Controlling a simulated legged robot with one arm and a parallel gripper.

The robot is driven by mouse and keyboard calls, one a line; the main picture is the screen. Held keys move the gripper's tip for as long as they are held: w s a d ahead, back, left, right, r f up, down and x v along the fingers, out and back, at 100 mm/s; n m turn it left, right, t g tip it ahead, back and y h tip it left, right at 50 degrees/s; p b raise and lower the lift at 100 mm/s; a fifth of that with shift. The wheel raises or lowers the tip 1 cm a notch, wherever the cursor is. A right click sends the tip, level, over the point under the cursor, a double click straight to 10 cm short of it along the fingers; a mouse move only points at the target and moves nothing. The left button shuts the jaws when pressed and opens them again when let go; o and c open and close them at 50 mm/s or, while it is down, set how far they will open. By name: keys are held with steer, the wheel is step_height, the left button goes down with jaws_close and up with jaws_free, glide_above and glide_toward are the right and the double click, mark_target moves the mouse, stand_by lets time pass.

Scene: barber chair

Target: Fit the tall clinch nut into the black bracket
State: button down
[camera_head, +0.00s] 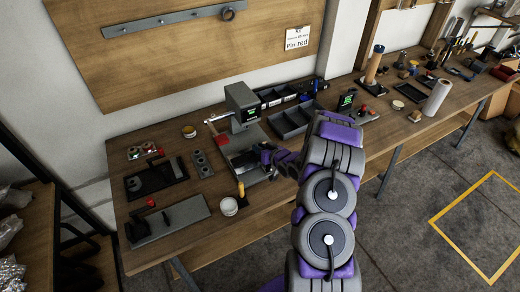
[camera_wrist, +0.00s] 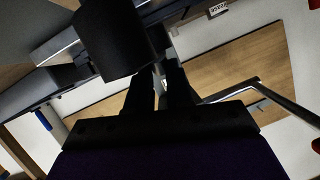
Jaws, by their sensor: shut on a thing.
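My gripper (camera_head: 268,158) is at the base of the grey press (camera_head: 243,105) in the head view. In the wrist view its two dark fingers (camera_wrist: 161,88) are close together, with a narrow pale strip showing between them. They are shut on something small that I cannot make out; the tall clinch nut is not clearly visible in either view. A dark blocky part fills the upper left of the wrist view, close to the fingers. I cannot single out the black bracket; the spot at the gripper is partly hidden by my arm.
On the wooden bench (camera_head: 180,228) left of the press are a black tray (camera_head: 148,184), a grey plate with holes (camera_head: 202,163), a grey board (camera_head: 178,219) and a white cup (camera_head: 229,206). Dark bins (camera_head: 290,122) stand behind. Right of my arm is a white roll (camera_head: 436,98).

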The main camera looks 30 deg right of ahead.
steer(key=c, duration=1)
jaws_free()
steer(key=shift+s+a+f, duration=0.1)
steer(key=d+p+v, duration=0.1)
steer(key=p+v, duration=0.1)
steer(key=v, duration=0.9)
steer(key=s+a+r+n+g+h, duration=0.1)
steer(key=s+a+r+g+h, duration=0.15)
steer(key=s+r+g, duration=0.35)
steer(key=s+a+r+g+h, duration=0.2)
steer(key=s+a+r, duration=0.1)
steer(key=r, duration=0.5)
steer(key=s+a+r+g, duration=0.2)
steer(key=s+a, duration=0.3)
steer(key=s, duration=0.4)
steer(key=s+a+r+g+y, duration=0.1)
steer(key=s+a+r, duration=0.4)
steer(key=s, duration=0.5)
steer(key=s+a+r+g+y, duration=0.1)
steer(key=s+a+r+g, duration=0.3)
steer(key=s+a, duration=0.3)
steer(key=shift+s, duration=1.9)
steer(key=shift+c, duration=0.4)
